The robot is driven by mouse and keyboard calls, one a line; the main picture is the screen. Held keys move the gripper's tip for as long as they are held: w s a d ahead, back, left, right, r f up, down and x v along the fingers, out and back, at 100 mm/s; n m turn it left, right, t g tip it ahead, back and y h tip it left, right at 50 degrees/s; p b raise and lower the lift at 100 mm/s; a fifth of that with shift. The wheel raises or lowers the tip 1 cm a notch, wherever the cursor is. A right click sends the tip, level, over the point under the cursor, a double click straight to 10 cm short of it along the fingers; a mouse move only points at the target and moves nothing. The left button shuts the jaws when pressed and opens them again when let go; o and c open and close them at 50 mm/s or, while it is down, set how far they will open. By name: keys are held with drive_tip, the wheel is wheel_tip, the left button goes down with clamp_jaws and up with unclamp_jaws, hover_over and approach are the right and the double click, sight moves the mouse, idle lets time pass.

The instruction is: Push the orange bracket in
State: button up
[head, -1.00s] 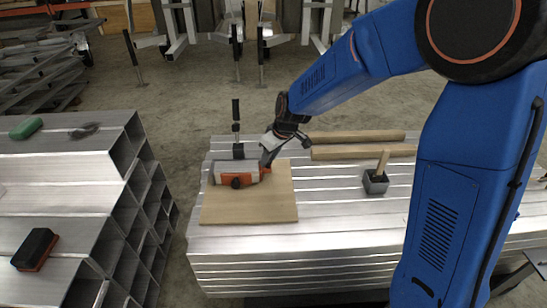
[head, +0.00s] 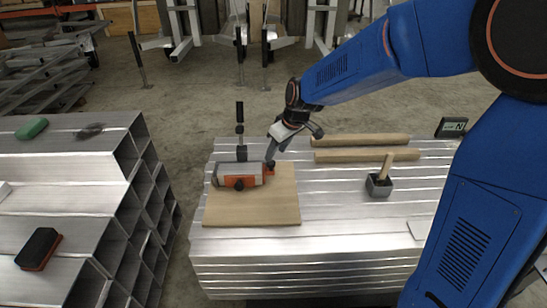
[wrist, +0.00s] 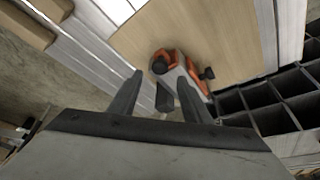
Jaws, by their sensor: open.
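The orange bracket (head: 248,183) sits against a silver block (head: 228,173) on a wooden board (head: 270,208). A round black knob (head: 238,184) shows on its near side. My gripper (head: 270,160) is at the right end of the bracket, fingers pointing down; I cannot tell whether they touch it. In the wrist view my gripper (wrist: 158,92) is open, its two dark fingers spread. The orange bracket (wrist: 168,58) shows just beyond the fingertips, nearer the right finger. A dark block shows between the fingers.
A black upright clamp (head: 240,130) stands behind the silver block. Two wooden bars (head: 365,155) and a dark holder with a wooden handle (head: 378,186) lie to the right. A small display (head: 451,127) stands at far right. The board's front is clear.

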drive_tip(key=v, duration=1.1)
drive_tip(key=shift+r, duration=0.25)
drive_tip(key=shift+s+d, duration=0.1)
drive_tip(key=s+d+r+m+t+h, duration=0.1)
drive_tip(key=s+d+r+m, duration=0.25)
drive_tip(key=s+d, duration=0.95)
drive_tip(key=s+d+f+m+h, duration=0.1)
drive_tip(key=s+d+f+m, duration=0.1)
drive_tip(key=s+d, duration=0.3)
drive_tip(key=s+d+f+m+h, duration=0.1)
drive_tip(key=s+d+f+m, duration=0.2)
drive_tip(key=s, duration=0.8)
drive_tip(key=shift+d+t, duration=0.3)
drive_tip(key=shift+d, duration=0.65)
